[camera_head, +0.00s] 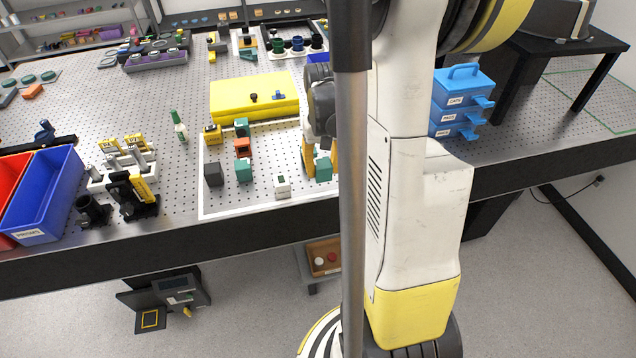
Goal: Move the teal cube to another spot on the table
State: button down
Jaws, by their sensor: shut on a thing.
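A teal cube (323,172) shows low between the yellow fingers of my gripper (320,162). The gripper points down over the right part of a white-edged perforated board (222,207) and is shut on this cube. My arm and a grey post hide part of the gripper and the board's right side. I cannot tell whether the cube touches the board. Two other teal blocks stand on the board, one toward the back (241,128) and one nearer the front (243,172).
A yellow case (235,97) lies behind the board. A blue bin (45,195) is far left, and blue drawers (462,100) stand right of my arm. Table space left of the board is partly clear.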

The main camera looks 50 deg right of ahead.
aim_at(317, 187)
jog(key=shift+w+a+f, duration=0.2)
jog(key=shift+w+f, duration=0.3)
jog(key=shift+w, duration=0.3)
jog(key=shift+f+b, duration=0.85)
jog(key=shift+f, duration=1.1)
jog(key=shift+f, duration=0.15)
jog(key=c, duration=1)
grip_release()
jog(key=shift+o, duration=0.2)
